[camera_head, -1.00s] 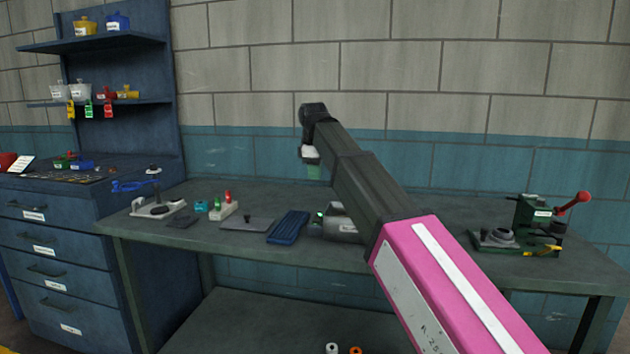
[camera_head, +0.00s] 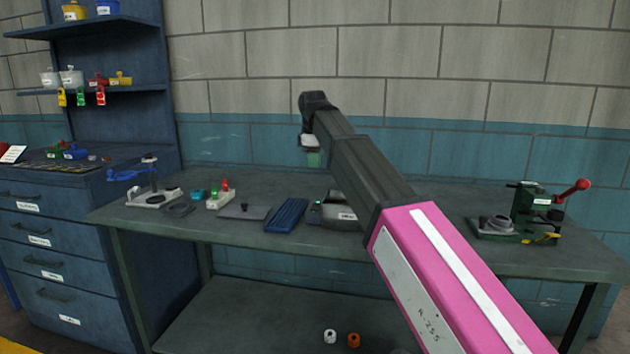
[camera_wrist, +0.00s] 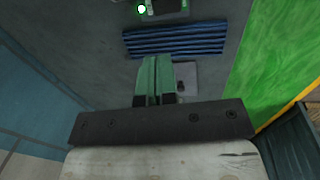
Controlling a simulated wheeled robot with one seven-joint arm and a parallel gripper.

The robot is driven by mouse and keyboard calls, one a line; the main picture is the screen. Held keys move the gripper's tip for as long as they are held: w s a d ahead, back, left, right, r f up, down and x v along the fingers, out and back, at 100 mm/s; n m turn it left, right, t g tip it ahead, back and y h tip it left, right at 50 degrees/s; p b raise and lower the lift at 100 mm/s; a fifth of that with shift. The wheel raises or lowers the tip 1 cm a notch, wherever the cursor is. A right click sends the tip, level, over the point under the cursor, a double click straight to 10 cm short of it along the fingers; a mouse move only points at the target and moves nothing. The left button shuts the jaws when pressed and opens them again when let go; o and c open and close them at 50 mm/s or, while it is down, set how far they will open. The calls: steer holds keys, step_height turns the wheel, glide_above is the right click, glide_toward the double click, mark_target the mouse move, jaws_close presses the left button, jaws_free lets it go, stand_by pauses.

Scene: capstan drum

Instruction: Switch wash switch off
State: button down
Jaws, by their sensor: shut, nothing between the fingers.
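A grey unit (camera_head: 345,213) with a small green light (camera_head: 316,204) stands on the workbench, partly hidden behind my arm. In the wrist view a bright green light (camera_wrist: 141,9) shows at the top edge, on a dark unit that is cut off. I cannot make out a labelled wash switch or its position. My gripper (camera_head: 313,160) is in the air above the bench, pointing down, apart from everything. In the wrist view its green fingers (camera_wrist: 156,62) are together and empty, over the bench near the blue ribbed mat (camera_wrist: 178,42).
The blue ribbed mat (camera_head: 287,214) and a grey plate (camera_head: 244,212) lie left of the unit. A green press (camera_head: 533,212) with a red lever stands right.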

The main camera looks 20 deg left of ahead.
mark_target(315, 207)
steer(key=f, duration=0.4)
steer(key=w+f, duration=0.1)
steer(key=f, duration=0.8)
steer(key=shift+w+a+f, duration=0.1)
steer(key=shift+w, duration=0.2)
steer(key=shift+f, duration=0.2)
steer(key=shift+s+r, duration=0.15)
steer(key=shift+s, duration=0.6)
steer(key=shift+r, duration=0.15)
